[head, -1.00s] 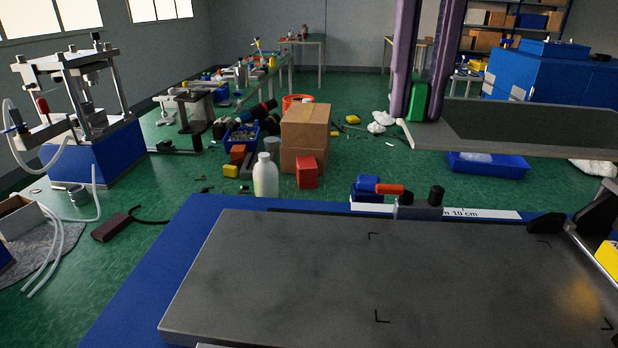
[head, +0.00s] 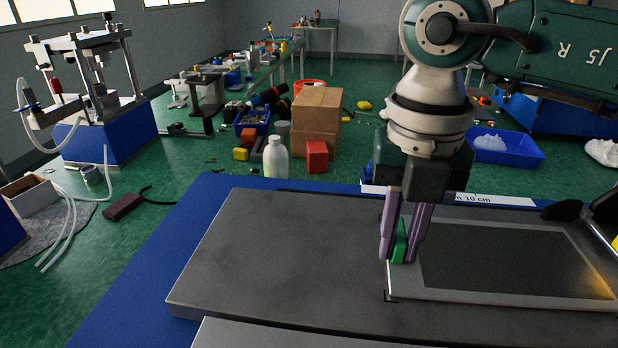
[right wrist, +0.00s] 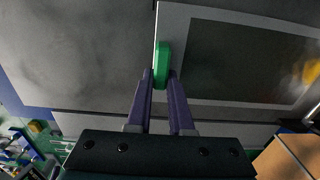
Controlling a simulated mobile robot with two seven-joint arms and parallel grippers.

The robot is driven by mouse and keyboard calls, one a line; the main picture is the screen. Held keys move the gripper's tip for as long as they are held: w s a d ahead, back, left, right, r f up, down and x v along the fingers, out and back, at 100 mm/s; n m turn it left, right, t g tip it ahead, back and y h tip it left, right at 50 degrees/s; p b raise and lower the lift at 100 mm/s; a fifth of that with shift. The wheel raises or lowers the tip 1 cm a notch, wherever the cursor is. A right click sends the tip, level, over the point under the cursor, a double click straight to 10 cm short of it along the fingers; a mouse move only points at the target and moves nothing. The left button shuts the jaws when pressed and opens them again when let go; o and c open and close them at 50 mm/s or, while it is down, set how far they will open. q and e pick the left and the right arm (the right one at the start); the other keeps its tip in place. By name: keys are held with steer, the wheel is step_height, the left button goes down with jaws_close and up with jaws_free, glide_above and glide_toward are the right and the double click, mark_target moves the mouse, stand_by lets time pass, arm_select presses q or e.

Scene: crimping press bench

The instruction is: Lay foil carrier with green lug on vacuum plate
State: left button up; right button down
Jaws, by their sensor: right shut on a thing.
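The foil carrier is a light grey frame (head: 470,294) around a dark foil (head: 510,256), with a green lug (head: 400,244) at its left edge. My right gripper (head: 399,254) is shut on the green lug, its purple fingers pointing down. The carrier looks flat over the right part of the grey vacuum plate (head: 285,245); whether it touches or hovers just above, I cannot tell. A black corner mark (head: 388,297) shows by its front left corner. In the right wrist view the lug (right wrist: 162,62) sits at the fingertips. My left gripper is not in view.
The plate stands on a blue base (head: 150,290). A black part (head: 565,209) rises at the plate's back right. A label strip (head: 495,200) lies behind the plate. The plate's left half is bare. A white bottle (head: 275,157) and cardboard boxes (head: 316,110) stand beyond.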

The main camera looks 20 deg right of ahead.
steer(key=shift+f, duration=0.2)
steer(key=c, duration=0.8)
jaws_free()
steer(key=shift+r, duration=0.1)
steer(key=shift+r, duration=0.15)
step_height(320, 180, up, 12)
steer(key=shift+b, duration=0.55)
